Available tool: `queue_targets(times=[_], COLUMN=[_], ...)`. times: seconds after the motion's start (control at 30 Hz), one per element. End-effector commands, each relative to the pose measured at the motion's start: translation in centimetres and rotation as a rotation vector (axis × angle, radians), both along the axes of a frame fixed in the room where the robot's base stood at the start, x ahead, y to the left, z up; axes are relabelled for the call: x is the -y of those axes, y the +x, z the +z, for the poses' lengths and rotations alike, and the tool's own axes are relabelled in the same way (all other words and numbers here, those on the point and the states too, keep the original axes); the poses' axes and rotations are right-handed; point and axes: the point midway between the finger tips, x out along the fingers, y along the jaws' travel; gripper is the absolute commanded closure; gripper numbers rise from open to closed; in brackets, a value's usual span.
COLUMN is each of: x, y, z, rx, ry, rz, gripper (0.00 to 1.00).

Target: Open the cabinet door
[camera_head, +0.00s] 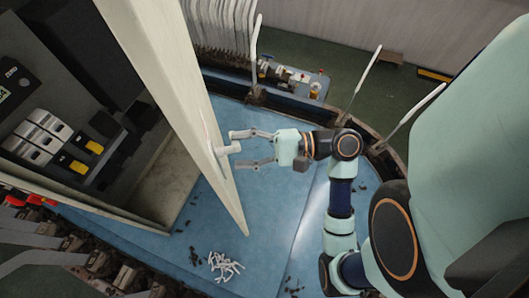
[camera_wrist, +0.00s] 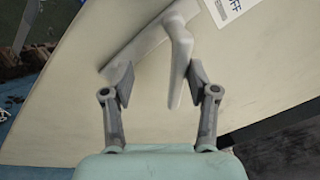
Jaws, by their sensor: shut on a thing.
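The cream cabinet door (camera_head: 170,75) stands swung open, seen nearly edge-on in the head view. Its pale face (camera_wrist: 265,75) fills much of the wrist view. A grey lever handle (camera_wrist: 178,65) sticks out from the door; it also shows in the head view (camera_head: 226,149). My gripper (camera_head: 243,149) is at the handle, on the door's outer side.
The open cabinet (camera_head: 75,135) shows switches and yellow-marked breakers inside. The blue platform (camera_head: 270,205) below carries white scraps (camera_head: 224,266) and dark bits. Upright white rods (camera_head: 367,72) stand along its rim. A labelled sheet (camera_wrist: 229,8) is on the door.

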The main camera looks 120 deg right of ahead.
Motion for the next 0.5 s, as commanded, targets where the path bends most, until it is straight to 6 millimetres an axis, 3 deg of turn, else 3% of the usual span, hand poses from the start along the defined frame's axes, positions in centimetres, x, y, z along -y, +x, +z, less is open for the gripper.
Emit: queue_targets(times=[0.27, 0.5], x=[-1.9, -3.4], y=[-1.5, -2.9], z=[-0.1, -0.1], rx=[-0.002, -0.002], ry=[0.004, 0.005], rz=[0.007, 0.007], gripper=[0.57, 0.4])
